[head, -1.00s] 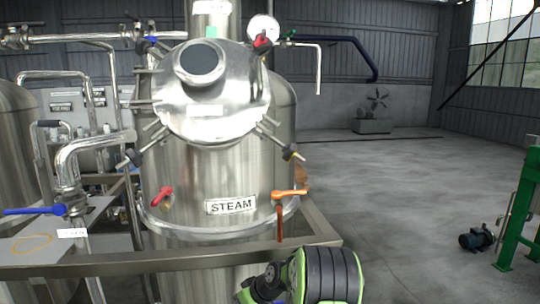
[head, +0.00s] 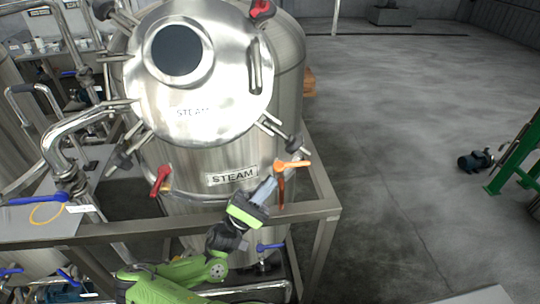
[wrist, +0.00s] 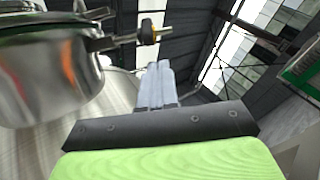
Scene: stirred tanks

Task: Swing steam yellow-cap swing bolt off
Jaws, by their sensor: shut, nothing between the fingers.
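The steam tank (head: 230,155) carries a round steel lid (head: 225,95) with several swing bolts around its edge. The swing bolt at the lid's lower right (head: 293,146) points out and down to a dark knob. In the wrist view its knob shows a yellow band (wrist: 148,32) on a steel rod, beyond and slightly left of my fingertips. My gripper (head: 266,188) is shut and empty, below that bolt and in front of the tank. Its closed fingers also show in the wrist view (wrist: 155,82), apart from the bolt.
An orange valve handle (head: 292,164) sits close above my fingertips. A red handle (head: 160,180) is left of the STEAM plate (head: 232,176). A steel frame rail (head: 130,234) crosses low in front. Other dark-knobbed bolts stick out at left. Open floor lies right.

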